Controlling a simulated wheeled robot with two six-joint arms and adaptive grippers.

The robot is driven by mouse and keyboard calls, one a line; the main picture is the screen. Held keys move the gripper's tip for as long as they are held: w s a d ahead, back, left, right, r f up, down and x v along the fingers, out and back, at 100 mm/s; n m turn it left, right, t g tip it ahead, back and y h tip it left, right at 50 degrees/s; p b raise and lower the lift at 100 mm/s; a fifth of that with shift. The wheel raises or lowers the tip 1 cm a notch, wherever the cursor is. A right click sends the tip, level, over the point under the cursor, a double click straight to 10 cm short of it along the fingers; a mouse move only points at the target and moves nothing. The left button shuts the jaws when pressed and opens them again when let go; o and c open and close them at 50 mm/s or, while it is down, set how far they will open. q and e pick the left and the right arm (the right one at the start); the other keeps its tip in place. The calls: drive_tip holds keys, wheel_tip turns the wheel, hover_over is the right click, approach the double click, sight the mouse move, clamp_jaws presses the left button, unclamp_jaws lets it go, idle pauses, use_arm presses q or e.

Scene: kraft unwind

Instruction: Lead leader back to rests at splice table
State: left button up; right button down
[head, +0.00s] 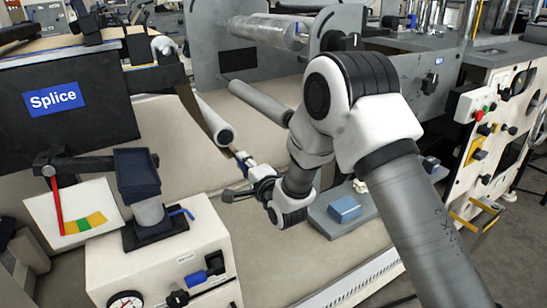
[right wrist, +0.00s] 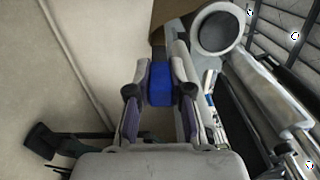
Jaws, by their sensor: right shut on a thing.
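My right gripper (head: 243,166) reaches in from the right, low in front of the machine's rollers. In the right wrist view the right gripper (right wrist: 159,90) has its two fingers closed on either side of a blue tab (right wrist: 160,80). A brown kraft strip, seemingly the leader (right wrist: 172,22), lies just beyond the tab; whether they are joined is hard to tell. In the head view the brown strip (head: 190,104) hangs down beside a grey roller toward my gripper. The splice table (head: 60,112), with a blue "Splice" sign, stands at the left. Its rests cannot be made out clearly. My left gripper is not in view.
A grey roller (head: 215,122) ends close above my gripper. A second grey roller (head: 260,101) lies to its right. A cabinet (head: 165,262) with a gauge and dial stand is at front left. A blue block (head: 344,209) sits on a grey tray at lower right.

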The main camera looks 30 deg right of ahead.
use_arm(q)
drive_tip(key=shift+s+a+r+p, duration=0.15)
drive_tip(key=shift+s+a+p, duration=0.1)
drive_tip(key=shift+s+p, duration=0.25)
use_arm(e)
drive_tip(key=a, duration=0.7)
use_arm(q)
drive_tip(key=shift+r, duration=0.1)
use_arm(e)
drive_tip(key=shift+s+r, duration=0.1)
drive_tip(key=shift+s+d, duration=0.1)
drive_tip(key=shift+s, duration=0.05)
